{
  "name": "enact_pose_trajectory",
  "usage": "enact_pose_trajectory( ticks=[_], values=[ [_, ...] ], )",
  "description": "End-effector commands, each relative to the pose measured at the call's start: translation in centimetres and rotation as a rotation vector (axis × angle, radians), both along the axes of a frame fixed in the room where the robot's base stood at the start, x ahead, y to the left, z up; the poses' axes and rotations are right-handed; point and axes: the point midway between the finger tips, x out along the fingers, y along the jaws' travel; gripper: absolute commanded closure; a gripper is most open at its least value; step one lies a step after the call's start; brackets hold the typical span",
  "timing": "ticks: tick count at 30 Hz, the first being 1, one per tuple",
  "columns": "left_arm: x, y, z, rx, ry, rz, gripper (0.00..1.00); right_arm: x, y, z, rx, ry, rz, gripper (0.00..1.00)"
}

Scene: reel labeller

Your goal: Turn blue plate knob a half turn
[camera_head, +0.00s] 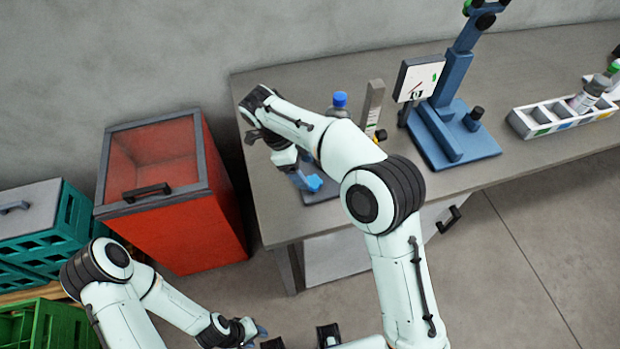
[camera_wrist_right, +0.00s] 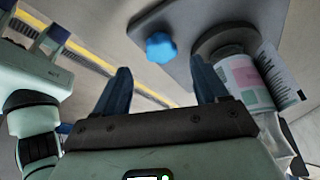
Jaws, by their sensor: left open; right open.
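The bright blue lobed knob (camera_wrist_right: 160,47) sits on a grey-blue plate (camera_wrist_right: 185,22) in the right wrist view. In the head view the knob (camera_head: 314,183) shows at the plate's near side, on the bench. My right gripper (camera_wrist_right: 160,68) is open, its two dark blue fingers pointing toward the knob, which appears between and beyond their tips. The fingers look apart from it. In the head view my right arm partly hides this gripper and the plate. My left gripper (camera_head: 262,332) is open, low at the bottom edge, away from the bench.
A labelled bottle (camera_wrist_right: 245,85) stands close beside my right finger; its blue cap (camera_head: 340,99) shows in the head view. The bench (camera_head: 530,165) also holds a blue stand (camera_head: 455,140) and a compartment tray (camera_head: 540,118). A red bin (camera_head: 185,225) stands left.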

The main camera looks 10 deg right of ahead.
Motion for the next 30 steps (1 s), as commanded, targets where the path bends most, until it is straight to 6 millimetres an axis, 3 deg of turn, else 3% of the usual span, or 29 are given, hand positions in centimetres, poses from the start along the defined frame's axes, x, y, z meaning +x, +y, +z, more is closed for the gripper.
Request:
enact_pose_trajectory(
  ticks=[3,9,20,26,30],
  values=[
    [-0.3,0.0,-0.5,0.000,0.002,0.000,0.57,-0.4,-0.9,-2.2,0.000,0.003,-0.001,0.28],
    [-0.4,0.0,-0.7,0.000,0.003,0.000,0.57,-0.6,-1.6,-4.1,0.000,0.001,0.000,0.28],
    [-0.4,0.0,-0.7,0.000,0.003,0.000,0.57,-0.6,-1.8,-4.6,0.001,-0.001,0.000,0.28],
    [-0.4,0.0,-0.7,0.000,0.003,0.000,0.57,-0.6,-1.8,-4.6,0.001,-0.001,0.000,0.84],
    [-0.4,0.0,-0.8,0.000,0.003,0.000,0.57,-0.6,-1.8,-4.6,0.000,-0.002,0.002,0.83]
  ],
)
